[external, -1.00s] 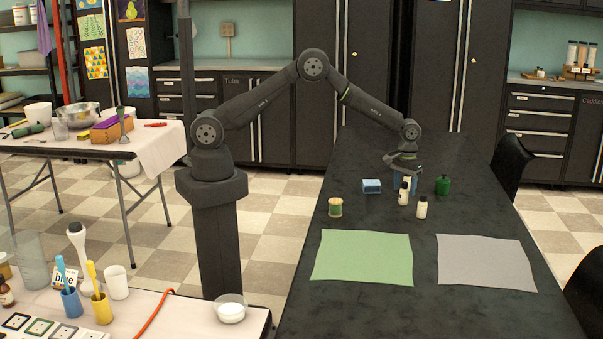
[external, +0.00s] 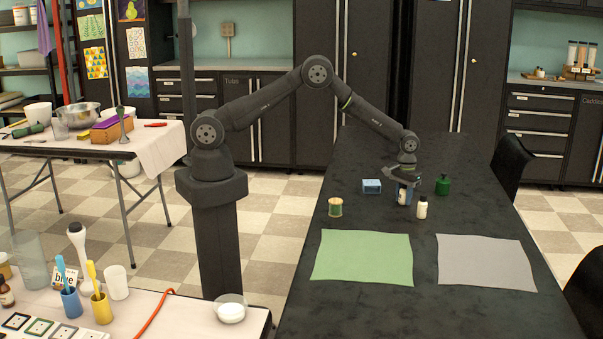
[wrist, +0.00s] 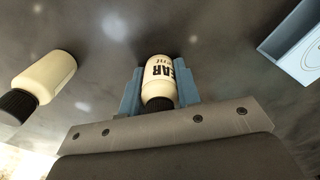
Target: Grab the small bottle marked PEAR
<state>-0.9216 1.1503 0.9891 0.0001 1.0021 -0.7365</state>
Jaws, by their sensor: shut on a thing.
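My gripper (external: 408,189) is low over the dark table, its blue fingers either side of a small cream bottle with a black cap (external: 403,197). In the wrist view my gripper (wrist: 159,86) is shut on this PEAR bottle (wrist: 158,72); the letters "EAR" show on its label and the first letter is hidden. I cannot tell whether its base is clear of the table.
A blue box (external: 372,186) is left of my gripper and also shows in the wrist view (wrist: 297,45). A green bottle (external: 442,185) stands to the right and a green-banded jar (external: 335,207) to the left. A green mat (external: 361,257) and a grey mat (external: 486,262) lie bare nearer the camera.

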